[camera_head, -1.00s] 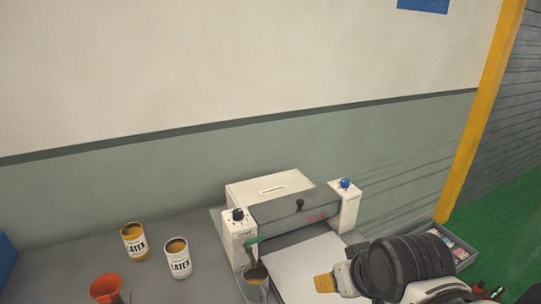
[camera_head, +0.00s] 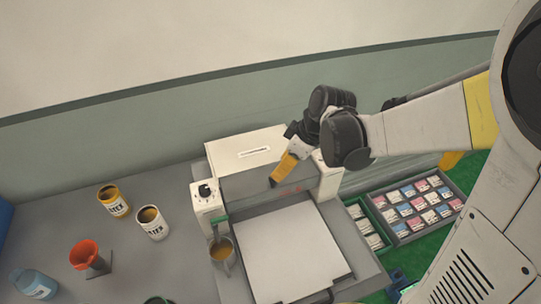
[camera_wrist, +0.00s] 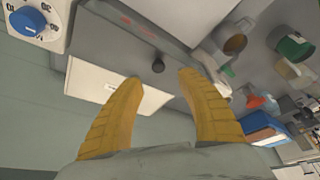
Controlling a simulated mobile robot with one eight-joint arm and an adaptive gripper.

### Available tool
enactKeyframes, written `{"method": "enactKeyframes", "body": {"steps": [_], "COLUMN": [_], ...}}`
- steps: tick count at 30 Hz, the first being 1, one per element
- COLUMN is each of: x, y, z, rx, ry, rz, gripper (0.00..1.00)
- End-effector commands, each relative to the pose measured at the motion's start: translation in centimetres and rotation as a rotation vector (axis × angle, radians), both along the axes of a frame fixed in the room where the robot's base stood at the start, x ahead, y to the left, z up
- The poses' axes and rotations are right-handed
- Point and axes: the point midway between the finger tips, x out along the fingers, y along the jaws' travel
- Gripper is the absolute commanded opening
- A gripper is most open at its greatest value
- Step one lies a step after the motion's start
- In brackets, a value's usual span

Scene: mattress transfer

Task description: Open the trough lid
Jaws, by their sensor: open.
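The trough lid (camera_head: 243,184) is the grey cover across the front of the white machine (camera_head: 228,150), and it looks closed. Its black knob (camera_wrist: 157,66) stands up from the lid (camera_wrist: 110,42) in the wrist view. My gripper (camera_head: 272,184) is over the lid in the head view, and its yellow fingers hide the knob there. In the wrist view my gripper (camera_wrist: 160,76) is open, with one finger on each side of the knob's line. The knob appears just beyond the fingertips, and I cannot tell if they touch it.
A black dial (camera_head: 205,191) is on the machine's left post and a blue dial (camera_wrist: 28,22) on the other. A white sheet (camera_head: 290,252) lies in front. A cup (camera_head: 222,251), two latex cans (camera_head: 152,223) and an orange funnel (camera_head: 86,256) stand left. Boxed trays (camera_head: 408,233) are right.

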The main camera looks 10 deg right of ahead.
Motion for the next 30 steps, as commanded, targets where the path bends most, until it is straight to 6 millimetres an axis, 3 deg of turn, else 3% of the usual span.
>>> {"method": "enactKeyframes", "body": {"steps": [3, 9, 22, 27, 30], "x": [0.6, 1.2, 1.5, 1.5, 1.5], "y": [0.9, 1.8, 2.2, 2.2, 2.2], "z": [-2.6, -5.3, -6.3, -6.3, -6.3], "rx": [0.0, -0.001, -0.001, -0.001, -0.001], "ry": [-0.001, -0.001, -0.001, -0.001, -0.001], "rz": [0.002, 0.001, -0.002, -0.002, -0.002], "gripper": [0.44, 0.44, 0.44, 0.0, 0.0]}}
